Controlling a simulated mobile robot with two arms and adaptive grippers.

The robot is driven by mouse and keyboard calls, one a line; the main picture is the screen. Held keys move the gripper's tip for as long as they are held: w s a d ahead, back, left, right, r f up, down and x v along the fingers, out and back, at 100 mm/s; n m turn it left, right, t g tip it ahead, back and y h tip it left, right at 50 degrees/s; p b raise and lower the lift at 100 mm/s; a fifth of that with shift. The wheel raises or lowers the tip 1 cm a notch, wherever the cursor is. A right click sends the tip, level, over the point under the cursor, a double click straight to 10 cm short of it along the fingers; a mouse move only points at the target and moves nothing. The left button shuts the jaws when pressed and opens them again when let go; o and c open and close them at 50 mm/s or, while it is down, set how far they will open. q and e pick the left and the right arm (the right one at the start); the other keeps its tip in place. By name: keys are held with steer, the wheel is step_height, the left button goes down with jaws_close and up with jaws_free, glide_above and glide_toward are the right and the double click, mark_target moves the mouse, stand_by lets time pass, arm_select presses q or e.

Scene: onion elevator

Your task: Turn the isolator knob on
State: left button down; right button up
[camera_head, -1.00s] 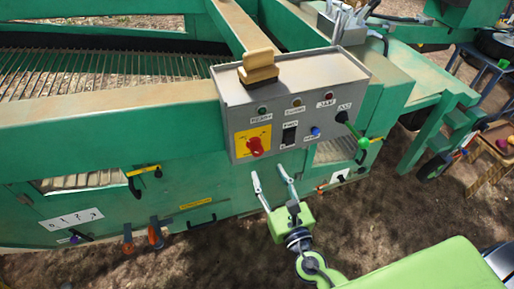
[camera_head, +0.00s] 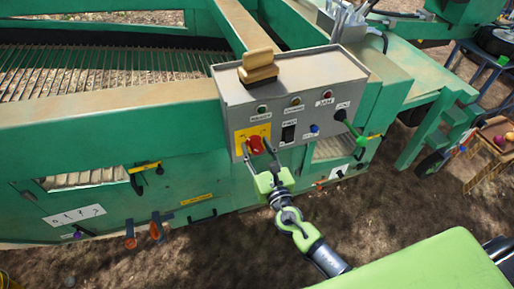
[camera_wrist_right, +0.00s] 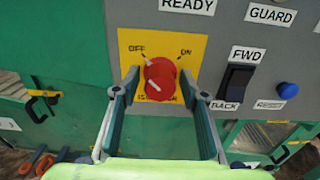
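The red isolator knob (camera_head: 255,145) sits on a yellow plate (camera_head: 241,134) at the lower left of the grey control box. In the right wrist view the knob (camera_wrist_right: 160,80) has white marks, and its upper mark points up and left toward the OFF label (camera_wrist_right: 137,50). The ON label (camera_wrist_right: 186,52) is at the upper right of the plate. My right gripper (camera_head: 257,152) is in front of the knob, with one finger on each side of it. In the right wrist view a small gap shows between each finger and the knob. My left gripper is not in view.
The grey control box (camera_head: 300,85) also carries a black FWD/BACK switch (camera_wrist_right: 235,83), a blue RESET button (camera_wrist_right: 288,90) and several lamps. A green-tipped lever (camera_head: 352,130) sticks out at its right. A tan block (camera_head: 257,68) rests on top. Green machine panels surround it.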

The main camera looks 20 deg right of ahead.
steer(key=c, duration=0.8)
steer(key=m+b, duration=0.2)
steer(key=m, duration=0.1)
steer(key=shift+f+m, duration=0.15)
steer(key=shift+m, duration=0.25)
steer(key=m+b, duration=0.2)
steer(key=m, duration=0.2)
steer(key=shift+m, duration=0.3)
steer(key=m+b, duration=0.2)
steer(key=m, duration=0.2)
steer(key=shift+m, duration=0.3)
steer(key=m, duration=0.4)
steer(key=shift+m, duration=0.4)
steer(key=o, duration=1.1)
